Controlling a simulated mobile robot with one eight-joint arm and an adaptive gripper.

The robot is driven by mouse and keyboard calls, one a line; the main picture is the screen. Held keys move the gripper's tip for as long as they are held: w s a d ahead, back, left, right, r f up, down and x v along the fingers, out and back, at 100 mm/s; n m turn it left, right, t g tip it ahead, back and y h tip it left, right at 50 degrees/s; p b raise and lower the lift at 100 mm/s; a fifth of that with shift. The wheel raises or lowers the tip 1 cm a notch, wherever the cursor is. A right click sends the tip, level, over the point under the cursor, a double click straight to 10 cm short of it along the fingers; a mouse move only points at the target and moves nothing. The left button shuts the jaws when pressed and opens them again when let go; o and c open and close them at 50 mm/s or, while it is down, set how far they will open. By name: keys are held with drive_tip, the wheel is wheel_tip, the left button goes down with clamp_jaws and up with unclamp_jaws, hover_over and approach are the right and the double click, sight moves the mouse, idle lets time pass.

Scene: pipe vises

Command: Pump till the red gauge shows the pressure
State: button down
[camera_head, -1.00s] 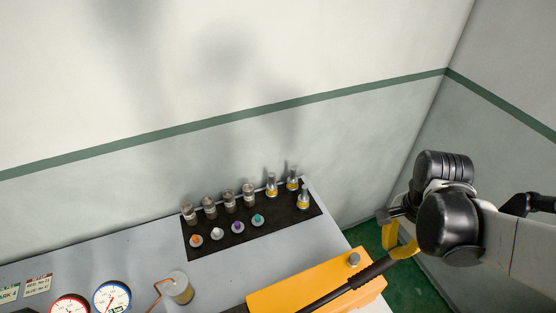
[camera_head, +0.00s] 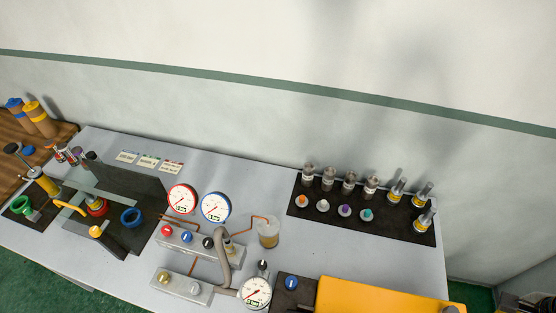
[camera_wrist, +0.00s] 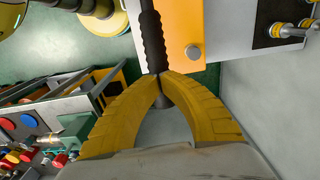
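The red-rimmed gauge (camera_head: 182,199) stands on the table in the head view; its needle is too small to read surely. A blue-rimmed gauge (camera_head: 215,207) is beside it. A third gauge (camera_head: 256,292) sits in front, beside the yellow pump body (camera_head: 375,297), which the bottom edge cuts off. In the wrist view, my gripper (camera_wrist: 163,77) has its yellow fingers closed around the black pump handle (camera_wrist: 153,38), near its end. The yellow pump body (camera_wrist: 186,30) lies beyond it. My gripper is outside the head view.
A valve block (camera_head: 200,245) with coloured knobs, a grey hose (camera_head: 222,257) and a small jar (camera_head: 268,232) stand by the gauges. A black mat (camera_head: 380,221) holds several fittings. Label cards (camera_head: 148,162) lie behind the gauges. A vise stand (camera_head: 120,200) is at left.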

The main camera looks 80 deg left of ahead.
drive_tip(key=shift+w+d+f+b, duration=0.1)
drive_tip(key=shift+w+f+b, duration=0.15)
drive_tip(key=shift+f+b, duration=0.6)
drive_tip(key=shift+w+d+f+b, duration=0.1)
drive_tip(key=shift+w+f+b, duration=0.15)
drive_tip(key=shift+f+b, duration=0.65)
drive_tip(key=shift+w+d+f+b, duration=0.1)
drive_tip(key=shift+w+f+b, duration=0.15)
drive_tip(key=shift+f+b, duration=0.6)
drive_tip(key=shift+f, duration=0.2)
drive_tip(key=f+b, duration=0.2)
drive_tip(key=w+f+b, duration=0.1)
drive_tip(key=f+b, duration=0.1)
drive_tip(key=shift+d+f, duration=0.15)
drive_tip(key=shift+f, duration=0.05)
drive_tip(key=shift+s, duration=0.1)
drive_tip(key=f+b, duration=0.2)
drive_tip(key=f, duration=0.1)
drive_tip(key=f+b, duration=0.1)
drive_tip(key=b, duration=0.1)
drive_tip(key=shift+w+d+f, duration=0.1)
drive_tip(key=shift+w+f, duration=0.15)
drive_tip(key=shift+f, duration=0.15)
drive_tip(key=shift+r, duration=0.1)
